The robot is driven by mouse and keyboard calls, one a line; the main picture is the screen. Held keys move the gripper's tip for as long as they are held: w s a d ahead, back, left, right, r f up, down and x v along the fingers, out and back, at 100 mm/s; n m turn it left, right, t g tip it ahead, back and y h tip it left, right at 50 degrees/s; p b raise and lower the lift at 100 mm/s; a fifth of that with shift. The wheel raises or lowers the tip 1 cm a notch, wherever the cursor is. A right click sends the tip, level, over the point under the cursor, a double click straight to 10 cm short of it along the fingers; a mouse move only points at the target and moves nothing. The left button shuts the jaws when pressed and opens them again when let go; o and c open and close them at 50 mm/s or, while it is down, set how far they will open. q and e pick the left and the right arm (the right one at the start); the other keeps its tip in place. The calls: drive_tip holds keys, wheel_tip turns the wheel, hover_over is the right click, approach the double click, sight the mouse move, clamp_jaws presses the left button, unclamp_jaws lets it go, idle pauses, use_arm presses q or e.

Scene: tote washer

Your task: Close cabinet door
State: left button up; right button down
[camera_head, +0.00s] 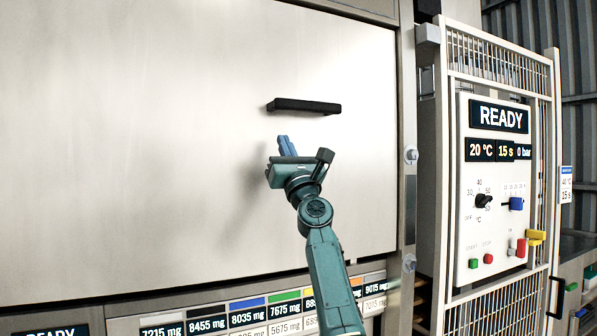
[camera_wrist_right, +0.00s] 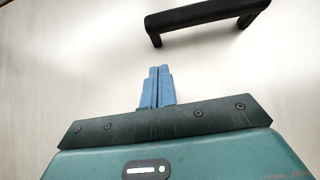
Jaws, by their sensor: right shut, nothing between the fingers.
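A large pale metal door panel (camera_head: 150,130) fills the left and middle of the head view. It appears to sit flat within its frame. Its black bar handle (camera_head: 305,106) also shows at the top of the right wrist view (camera_wrist_right: 205,14). My right gripper (camera_head: 283,140) is just below the handle, apart from it, with its blue fingers (camera_wrist_right: 158,85) together and empty. The fingers point at the panel; whether they touch it I cannot tell. A white mesh-framed cabinet (camera_head: 499,58) stands at the right. My left gripper is not in view.
A control panel (camera_head: 493,190) reading READY, with knobs and buttons, sits within the mesh frame. A yellow handle (camera_head: 537,236) and a black handle (camera_head: 557,297) are at its right. A strip of colored labels (camera_head: 247,303) runs below the large panel.

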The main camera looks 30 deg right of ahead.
drive_tip(key=shift+v, duration=4.15)
drive_tip(key=s+a+f+n+g+y, duration=0.1)
drive_tip(key=s+a+f+n+g, duration=0.15)
drive_tip(key=f+n, duration=0.75)
drive_tip(key=s+a+f+n+g+y, duration=0.1)
drive_tip(key=a+f+n+g, duration=0.25)
drive_tip(key=f, duration=1.35)
drive_tip(key=s+a+f+n+g+y, duration=0.1)
drive_tip(key=s+a+f+n+g, duration=0.15)
drive_tip(key=f+n, duration=0.8)
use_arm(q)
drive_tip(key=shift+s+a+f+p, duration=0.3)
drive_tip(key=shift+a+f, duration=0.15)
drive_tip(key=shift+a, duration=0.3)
use_arm(e)
drive_tip(key=s+a+f+n+g, duration=0.3)
drive_tip(key=s+f+n, duration=0.4)
drive_tip(key=s+f, duration=0.5)
drive_tip(key=s+a+f+n+g, duration=0.3)
drive_tip(key=s+f+n+g, duration=0.2)
drive_tip(key=s+f, duration=0.8)
drive_tip(key=s+n, duration=0.2)
drive_tip(key=n, duration=0.1)
drive_tip(key=shift+s+a+f, duration=0.25)
drive_tip(key=shift+s+a, duration=0.05)
